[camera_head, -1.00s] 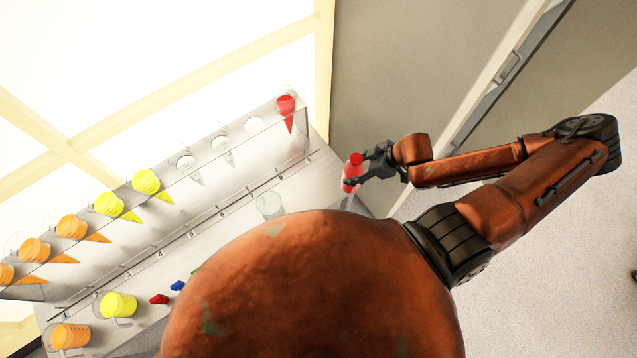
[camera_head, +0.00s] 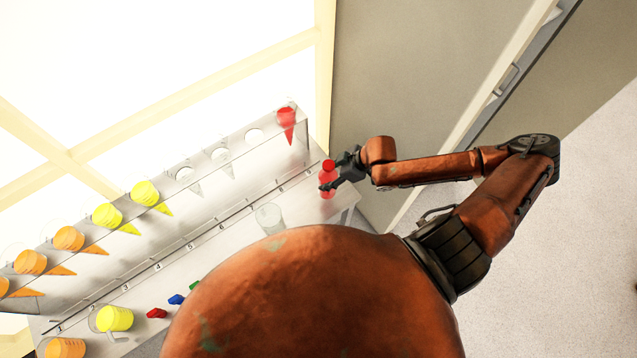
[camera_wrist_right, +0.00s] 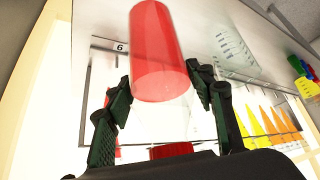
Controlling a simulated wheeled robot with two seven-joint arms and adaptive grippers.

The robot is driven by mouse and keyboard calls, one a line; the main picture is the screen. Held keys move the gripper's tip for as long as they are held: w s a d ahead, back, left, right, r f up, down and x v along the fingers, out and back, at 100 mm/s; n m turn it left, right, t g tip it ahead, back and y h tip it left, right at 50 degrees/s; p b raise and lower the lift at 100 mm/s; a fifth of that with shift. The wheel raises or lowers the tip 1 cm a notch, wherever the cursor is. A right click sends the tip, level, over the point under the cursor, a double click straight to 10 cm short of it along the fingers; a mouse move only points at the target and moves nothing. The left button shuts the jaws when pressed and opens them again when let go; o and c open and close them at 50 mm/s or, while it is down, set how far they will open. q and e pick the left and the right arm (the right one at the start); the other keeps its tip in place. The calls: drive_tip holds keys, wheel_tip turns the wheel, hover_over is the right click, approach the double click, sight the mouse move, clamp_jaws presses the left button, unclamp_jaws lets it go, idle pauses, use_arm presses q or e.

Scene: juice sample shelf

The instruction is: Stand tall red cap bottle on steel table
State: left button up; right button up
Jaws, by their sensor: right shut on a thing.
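The red cap bottle (camera_head: 327,182) holds red liquid and looks roughly upright in the head view, cap at the top. My right gripper (camera_head: 333,178) is shut on it. In the right wrist view the bottle (camera_wrist_right: 158,55) lies between the fingers (camera_wrist_right: 160,98), with a clear upper part and the red cap (camera_wrist_right: 171,151) near the palm. The bottle is over the right end of the steel table (camera_head: 235,232). I cannot tell whether its base touches the table. My left gripper is not in view.
An empty clear beaker (camera_head: 269,217) stands left of the bottle. A sloped rack along the back holds orange, yellow and red cones (camera_head: 287,122). A yellow beaker (camera_head: 115,318) and small coloured pieces (camera_head: 156,313) sit at front left. My orange body hides the table's front.

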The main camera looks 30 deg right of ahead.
sight(337, 174)
drive_tip(key=x, duration=0.5)
drive_tip(key=shift+w+a+r, duration=0.1)
drive_tip(key=shift+w+r, duration=0.1)
drive_tip(key=shift+w, duration=0.1)
drive_tip(key=shift+f, duration=1.65)
drive_tip(key=o, duration=1.6)
drive_tip(key=shift+f, duration=0.15)
drive_tip(key=shift+o, duration=0.2)
drive_tip(key=v, duration=1.2)
